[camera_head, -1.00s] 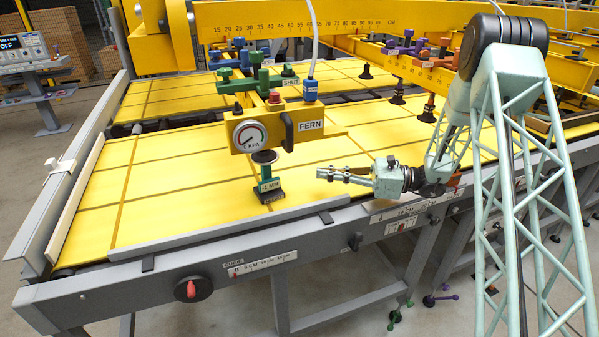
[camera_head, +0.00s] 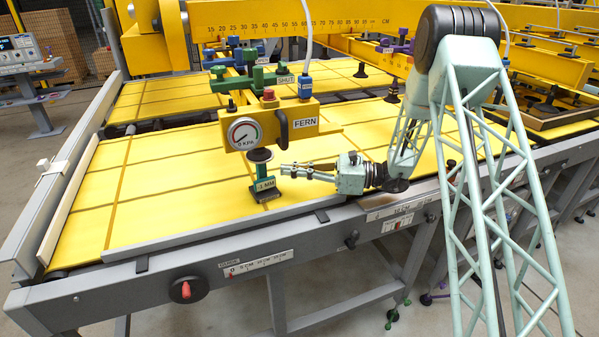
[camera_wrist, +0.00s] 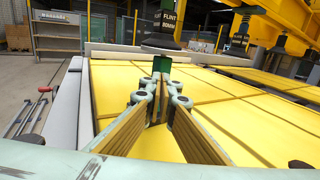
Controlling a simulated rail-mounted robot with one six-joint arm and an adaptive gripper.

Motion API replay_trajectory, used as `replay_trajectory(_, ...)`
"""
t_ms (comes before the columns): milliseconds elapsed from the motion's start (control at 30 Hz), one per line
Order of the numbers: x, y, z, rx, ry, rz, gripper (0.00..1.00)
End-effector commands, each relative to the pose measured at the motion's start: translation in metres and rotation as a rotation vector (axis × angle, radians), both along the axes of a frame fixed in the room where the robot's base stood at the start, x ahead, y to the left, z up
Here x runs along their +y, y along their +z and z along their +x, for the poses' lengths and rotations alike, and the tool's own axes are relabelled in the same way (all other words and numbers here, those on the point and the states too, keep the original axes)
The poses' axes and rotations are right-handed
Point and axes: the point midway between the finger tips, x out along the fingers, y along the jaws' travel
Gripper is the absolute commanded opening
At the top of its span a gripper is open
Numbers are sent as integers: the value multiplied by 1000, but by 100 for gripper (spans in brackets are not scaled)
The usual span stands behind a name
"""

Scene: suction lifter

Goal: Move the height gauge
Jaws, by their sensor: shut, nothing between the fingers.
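The height gauge (camera_head: 264,187) is a small green stand with an MM label and a dark foot. It stands upright on the yellow panel near the front rail. A black round disc (camera_head: 260,155) is directly above its post; I cannot tell whether it belongs to the gauge or to the lifter. My gripper (camera_head: 283,170) is shut and empty, just right of the gauge's upper part, seemingly with a small gap. In the wrist view its fingers (camera_wrist: 160,78) meet at the tips, in front of a dark labelled piece (camera_wrist: 160,42); contact is unclear.
The yellow lifter block marked FERN (camera_head: 270,123), with a dial and a black handle, hangs close above the gauge. The grey front rail (camera_head: 215,232) runs under my arm. The yellow panel (camera_head: 165,205) left of the gauge is clear.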

Motion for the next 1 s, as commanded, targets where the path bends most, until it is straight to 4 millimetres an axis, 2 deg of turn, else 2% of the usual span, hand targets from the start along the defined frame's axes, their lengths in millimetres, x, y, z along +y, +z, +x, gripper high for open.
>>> replay_trajectory(100,15,-1,2,0,2,0,0)
replay_trajectory(333,32,-1,4,0,2,0,0)
replay_trajectory(1000,45,0,7,0,1,0,0)
